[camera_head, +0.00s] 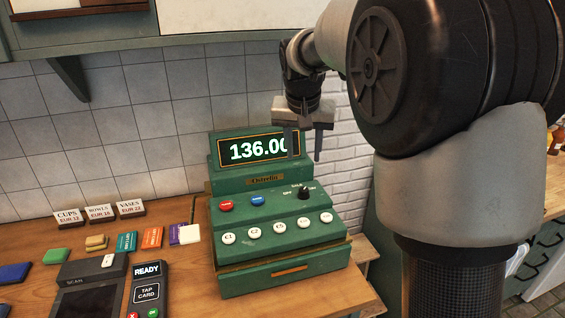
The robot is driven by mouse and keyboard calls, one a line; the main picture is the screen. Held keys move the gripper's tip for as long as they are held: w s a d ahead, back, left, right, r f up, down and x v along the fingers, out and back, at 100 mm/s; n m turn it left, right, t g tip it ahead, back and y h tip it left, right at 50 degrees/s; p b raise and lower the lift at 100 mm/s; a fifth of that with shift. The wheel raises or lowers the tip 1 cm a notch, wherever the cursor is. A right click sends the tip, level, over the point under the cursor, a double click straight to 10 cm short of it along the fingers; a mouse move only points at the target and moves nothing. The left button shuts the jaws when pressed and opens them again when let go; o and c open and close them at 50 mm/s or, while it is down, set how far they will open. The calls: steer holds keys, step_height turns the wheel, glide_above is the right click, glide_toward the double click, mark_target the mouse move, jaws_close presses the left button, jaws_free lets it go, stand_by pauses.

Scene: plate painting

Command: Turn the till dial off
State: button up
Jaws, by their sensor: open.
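The green till (275,240) stands on the wooden counter, and its display reads 136.00, the last digit partly covered by a gripper finger. The till dial (304,193) is a small black knob at the right of the till's upper panel, with small labels around it that are too small to read surely. My gripper (305,157) is open and empty, pointing down above and behind the dial, in front of the display's right end. It appears apart from the dial. A red button (226,205) and a blue button (257,200) sit left of the dial.
Round white keys (279,227) line the till's front, above a drawer (290,271). A card reader (147,285) and scanner (92,290) stand left of the till. A tiled wall is behind.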

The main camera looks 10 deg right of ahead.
mark_target(304, 190)
steer(key=x, duration=1.2)
steer(key=p+x, duration=0.1)
steer(key=x, duration=0.5)
steer(key=shift+w+r, duration=0.15)
steer(key=shift+w, duration=0.25)
steer(key=c, duration=1.1)
